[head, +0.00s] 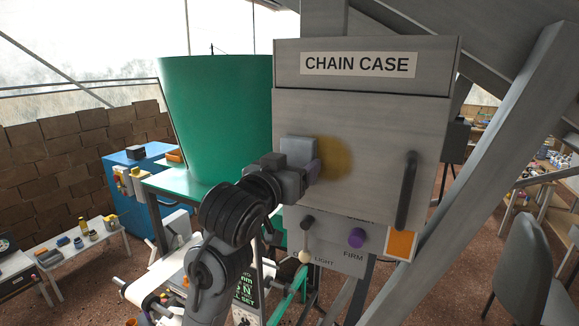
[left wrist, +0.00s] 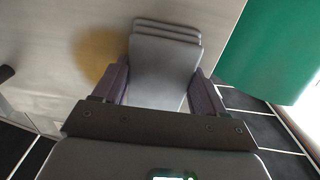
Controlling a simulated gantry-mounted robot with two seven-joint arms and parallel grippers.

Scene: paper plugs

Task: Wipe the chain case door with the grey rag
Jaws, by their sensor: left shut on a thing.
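The chain case door (head: 385,125) is a grey panel with a dark upright handle (head: 406,190) at its right. A yellow-brown smudge (head: 336,158) marks its left-middle part; it also shows in the left wrist view (left wrist: 95,52). My left gripper (head: 308,168) is shut on the grey rag (head: 297,149), a folded pad held between purple-grey fingers in the left wrist view (left wrist: 165,62). The rag is at the door's left side, overlapping the smudge's left edge in view. I cannot tell whether it touches the door. My right gripper is not in view.
A big green drum (head: 220,115) stands just left of the case. A slanted grey beam (head: 500,150) rises at right, above a chair (head: 525,265).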

